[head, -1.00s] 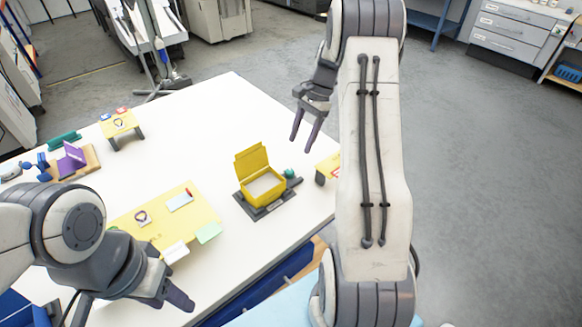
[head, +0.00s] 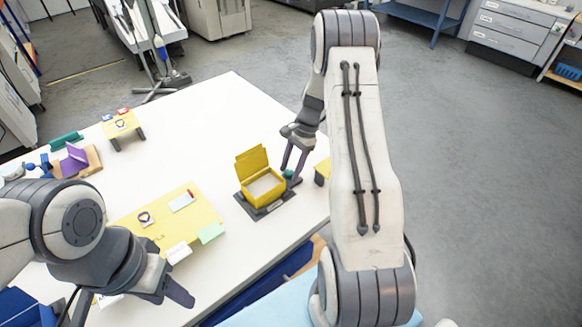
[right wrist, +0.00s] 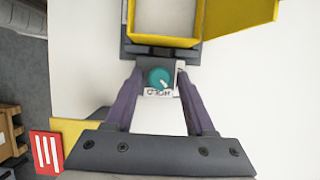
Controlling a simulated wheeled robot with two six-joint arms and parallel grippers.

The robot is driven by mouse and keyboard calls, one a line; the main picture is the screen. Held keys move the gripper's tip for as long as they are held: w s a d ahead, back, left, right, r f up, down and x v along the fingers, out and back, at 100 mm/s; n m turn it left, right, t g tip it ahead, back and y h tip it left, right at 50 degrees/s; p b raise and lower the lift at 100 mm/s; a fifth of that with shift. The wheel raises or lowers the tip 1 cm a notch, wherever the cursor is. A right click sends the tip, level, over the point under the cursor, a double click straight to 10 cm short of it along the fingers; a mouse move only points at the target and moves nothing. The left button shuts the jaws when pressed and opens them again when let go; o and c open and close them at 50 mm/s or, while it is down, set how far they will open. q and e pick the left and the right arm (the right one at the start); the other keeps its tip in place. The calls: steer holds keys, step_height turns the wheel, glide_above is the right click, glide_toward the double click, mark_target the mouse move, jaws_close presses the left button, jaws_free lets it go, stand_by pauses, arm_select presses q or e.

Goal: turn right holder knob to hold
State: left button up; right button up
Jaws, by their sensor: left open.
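The right holder (head: 262,212) is a dark base on the white table, with a yellow open-lidded box (head: 262,187) in it. Its teal round knob (head: 289,174) is on the box's right side. In the right wrist view the knob (right wrist: 159,78) has a small pale pointer mark toward its lower right, and a white label (right wrist: 158,92) with partly readable letters sits below it. My right gripper (right wrist: 159,72) is open, its fingers on either side of the knob with small gaps visible. My left gripper (head: 178,290) is open and empty, near the table's front left.
A yellow board (head: 207,217) with cards and small items lies left of the box. A small yellow stand (head: 322,171) is right of my right gripper. A purple item (head: 74,160) on a wooden base and another yellow stand (head: 120,124) stand farther left. The table's back middle is clear.

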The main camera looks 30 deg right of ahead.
jaws_close()
steer(key=shift+m, duration=0.3)
steer(key=m+t, duration=0.1)
steer(key=m, duration=0.3)
steer(key=shift+s+t, duration=0.15)
steer(key=shift+t, duration=0.25)
steer(key=shift+m+t+h, duration=0.5)
steer(key=shift+m+t, duration=0.3)
steer(key=shift+m, duration=1.4)
steer(key=shift+o, duration=1.9)
jaws_free()
